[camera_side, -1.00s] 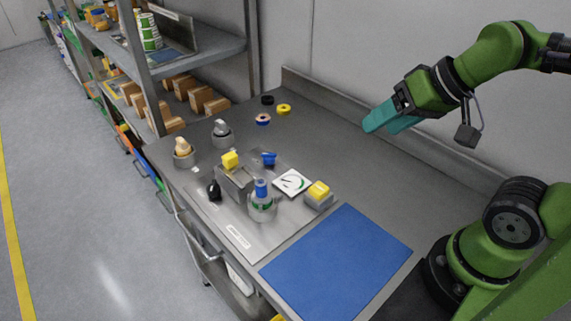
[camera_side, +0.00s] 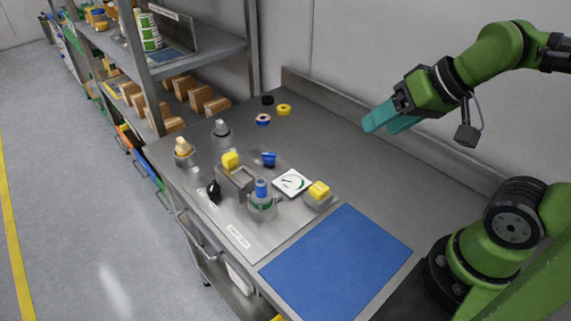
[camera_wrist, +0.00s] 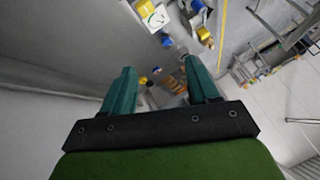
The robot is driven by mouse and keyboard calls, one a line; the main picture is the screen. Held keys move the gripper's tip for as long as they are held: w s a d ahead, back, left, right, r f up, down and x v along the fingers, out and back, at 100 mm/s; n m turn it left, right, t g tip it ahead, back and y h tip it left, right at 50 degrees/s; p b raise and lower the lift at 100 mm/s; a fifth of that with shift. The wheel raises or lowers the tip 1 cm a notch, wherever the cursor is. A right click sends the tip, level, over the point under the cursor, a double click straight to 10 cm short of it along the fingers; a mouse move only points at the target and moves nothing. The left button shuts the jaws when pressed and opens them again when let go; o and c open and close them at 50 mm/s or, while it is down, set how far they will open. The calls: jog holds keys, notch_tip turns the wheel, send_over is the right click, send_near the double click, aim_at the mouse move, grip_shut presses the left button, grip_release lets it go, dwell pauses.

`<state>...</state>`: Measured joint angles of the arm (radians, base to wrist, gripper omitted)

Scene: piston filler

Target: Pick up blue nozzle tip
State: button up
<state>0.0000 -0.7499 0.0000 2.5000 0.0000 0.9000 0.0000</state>
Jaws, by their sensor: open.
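A blue nozzle tip (camera_side: 261,188) stands upright in a grey round holder with a green band (camera_side: 262,207), near the front of the metal plate. A second blue piece, cup-shaped (camera_side: 268,159), stands farther back; I cannot tell its exact kind. In the wrist view, a blue piece (camera_wrist: 197,5) shows at the top edge and another blue piece (camera_wrist: 166,41) below it. My gripper (camera_side: 378,124) is high above the back right of the bench, far from the blue tip. Its teal fingers, spread apart in the wrist view (camera_wrist: 158,68), are open and empty.
A grey block with a yellow top (camera_side: 230,161), a gauge (camera_side: 292,182), a yellow button box (camera_side: 318,194) and a black knob (camera_side: 214,190) crowd around the blue tip. Tan (camera_side: 182,147) and grey (camera_side: 220,128) tips stand left. A blue mat (camera_side: 338,262) lies clear at front right.

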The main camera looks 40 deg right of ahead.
dwell(0.3)
jog(key=c, duration=0.4)
